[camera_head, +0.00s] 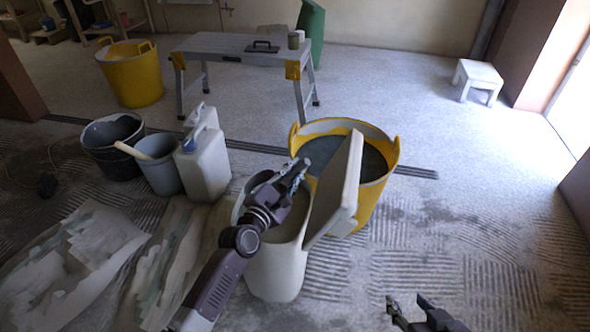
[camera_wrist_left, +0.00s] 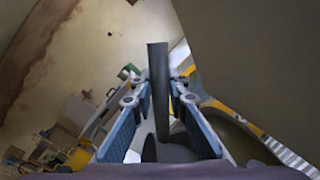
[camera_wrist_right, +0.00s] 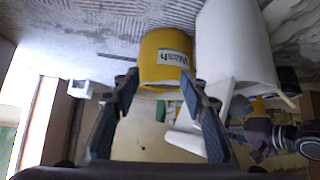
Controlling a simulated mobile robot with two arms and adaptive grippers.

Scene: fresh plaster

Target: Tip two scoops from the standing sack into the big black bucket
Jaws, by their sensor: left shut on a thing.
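The big black bucket (camera_head: 113,150) stands at the left on the floor, dark inside. An off-white, open-topped upright container (camera_head: 277,272), seemingly the standing sack, is in the middle, with a pale flat panel (camera_head: 338,185) at its right side. My left gripper (camera_head: 294,180) is over its opening, shut on a dark bar-like handle (camera_wrist_left: 159,85), apparently the scoop's. The scoop's bowl is mostly hidden, so I cannot tell its load. My right gripper (camera_head: 412,308) is open and empty at the lower right; the right wrist view also shows its spread fingers (camera_wrist_right: 167,95).
A grey bucket (camera_head: 165,175) with a stick and a white jerrycan (camera_head: 203,165) stand between black bucket and container. A yellow wash tub (camera_head: 375,195) of dark liquid stands behind the panel. A work platform (camera_head: 240,50) is further back.

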